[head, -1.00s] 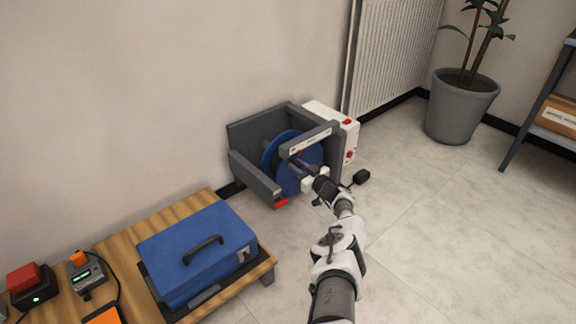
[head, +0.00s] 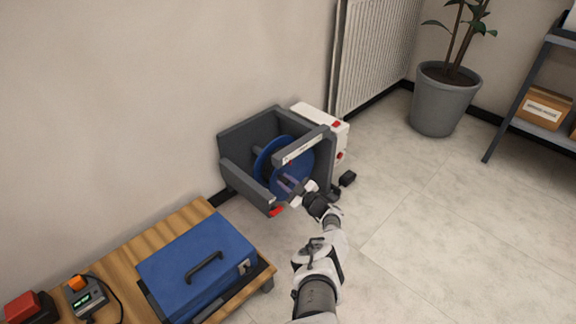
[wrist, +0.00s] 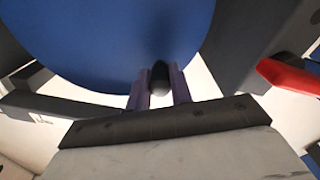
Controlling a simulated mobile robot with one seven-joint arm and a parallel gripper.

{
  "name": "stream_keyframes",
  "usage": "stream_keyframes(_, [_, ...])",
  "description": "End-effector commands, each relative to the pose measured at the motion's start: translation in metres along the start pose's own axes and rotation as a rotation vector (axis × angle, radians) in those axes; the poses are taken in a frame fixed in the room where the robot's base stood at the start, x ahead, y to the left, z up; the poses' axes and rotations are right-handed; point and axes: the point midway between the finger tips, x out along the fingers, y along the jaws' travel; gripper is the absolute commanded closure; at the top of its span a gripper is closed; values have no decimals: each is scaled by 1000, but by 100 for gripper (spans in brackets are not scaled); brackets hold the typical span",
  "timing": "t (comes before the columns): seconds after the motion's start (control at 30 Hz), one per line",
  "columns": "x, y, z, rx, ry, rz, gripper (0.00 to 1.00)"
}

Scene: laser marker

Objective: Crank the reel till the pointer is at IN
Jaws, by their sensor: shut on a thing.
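The blue reel (head: 267,160) sits in a grey open housing (head: 239,157) on the floor against the wall. A pale scale strip (head: 304,149) runs along the housing's top bar, with a small red mark near its left end. The lettering is too small to read. My gripper (head: 288,184) is at the front face of the reel. In the wrist view its purple fingers are shut on the black crank knob (wrist: 160,74), in front of the blue disc (wrist: 95,40). The rest of the crank is hidden.
A red part (head: 277,211) sticks out at the housing's lower front, also at right in the wrist view (wrist: 290,76). A white box (head: 327,122) stands behind the housing. A low wooden table with a blue case (head: 200,262) is at left.

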Motion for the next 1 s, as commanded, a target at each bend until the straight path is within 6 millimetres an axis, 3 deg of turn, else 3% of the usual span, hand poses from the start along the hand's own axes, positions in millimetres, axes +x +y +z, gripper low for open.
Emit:
stream_keyframes(0.5, [-3, -10, 20, -220, 0, 0, 100])
stream_keyframes(1.0, [-3, -11, 23, -271, 2, -3, 100])
